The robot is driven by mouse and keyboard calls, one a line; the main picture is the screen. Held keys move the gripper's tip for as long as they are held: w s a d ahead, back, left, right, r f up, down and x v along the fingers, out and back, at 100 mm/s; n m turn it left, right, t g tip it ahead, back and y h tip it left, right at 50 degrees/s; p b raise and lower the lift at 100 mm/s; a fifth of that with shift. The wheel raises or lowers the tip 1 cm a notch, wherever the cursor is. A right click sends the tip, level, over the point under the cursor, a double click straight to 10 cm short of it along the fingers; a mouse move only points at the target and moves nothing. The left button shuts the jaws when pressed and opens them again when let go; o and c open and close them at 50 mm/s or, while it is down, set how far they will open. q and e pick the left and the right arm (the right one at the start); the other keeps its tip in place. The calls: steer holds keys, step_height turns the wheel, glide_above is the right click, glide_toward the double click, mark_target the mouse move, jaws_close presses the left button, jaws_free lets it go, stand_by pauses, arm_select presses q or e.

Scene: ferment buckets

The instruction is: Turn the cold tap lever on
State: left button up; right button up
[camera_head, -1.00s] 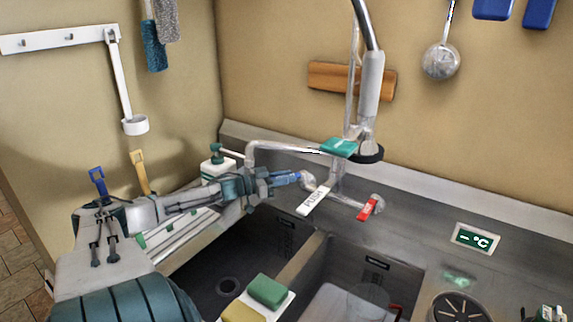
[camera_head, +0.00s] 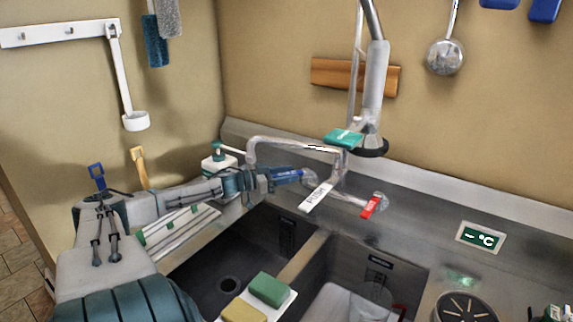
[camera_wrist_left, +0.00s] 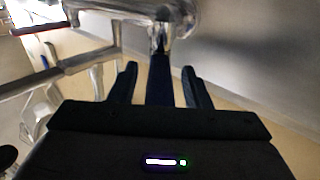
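The cold tap lever (camera_head: 288,176) is blue and sits at the left end of the metal tap body. My left gripper (camera_head: 268,180) reaches it from the left. In the left wrist view the dark lever (camera_wrist_left: 160,78) lies between the two fingers of my left gripper (camera_wrist_left: 160,86), with a visible gap on each side, so the gripper is open around it. A red lever (camera_head: 374,205) is at the right end of the tap body. A white PUSH lever (camera_head: 316,196) hangs in the middle. My right gripper is not in view.
The swivel spout (camera_head: 290,143) passes just above and behind my left gripper. A soap bottle (camera_head: 218,163) stands behind my forearm.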

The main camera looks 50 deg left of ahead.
arm_select(q)
steer(key=shift+s+a+p, duration=0.15)
steer(key=shift+s+p, duration=0.3)
steer(key=p+v, duration=0.6)
steer(key=v, duration=0.4)
steer(key=shift+w, duration=0.1)
